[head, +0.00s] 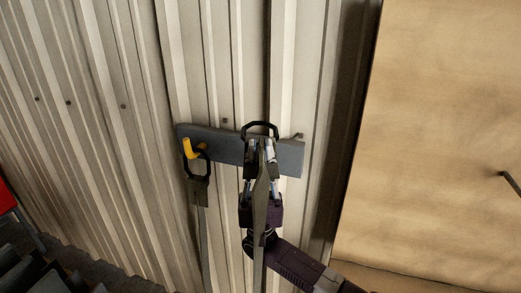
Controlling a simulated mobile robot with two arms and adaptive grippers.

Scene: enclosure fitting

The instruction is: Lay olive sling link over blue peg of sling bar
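The grey sling bar (222,145) is fixed across the corrugated wall and tilts slightly down to the right. A yellow peg (188,148) sticks out near its left end. A dark ring link with an olive tab (198,188) hangs around or just at that peg, its strap falling straight down. My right gripper (261,152) is in front of the bar's right half, shut on the olive sling link (260,125). The link's dark loop stands upright above the fingertips, and its olive strap hangs down over the gripper. I cannot make out the blue peg, perhaps hidden behind gripper and link. My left gripper is out of view.
A small dark peg or hook (299,135) shows at the bar's upper right. A tan panel (445,130) with a dark handle (511,182) stands at the right. A red object (6,197) and dark items (35,272) are at the lower left.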

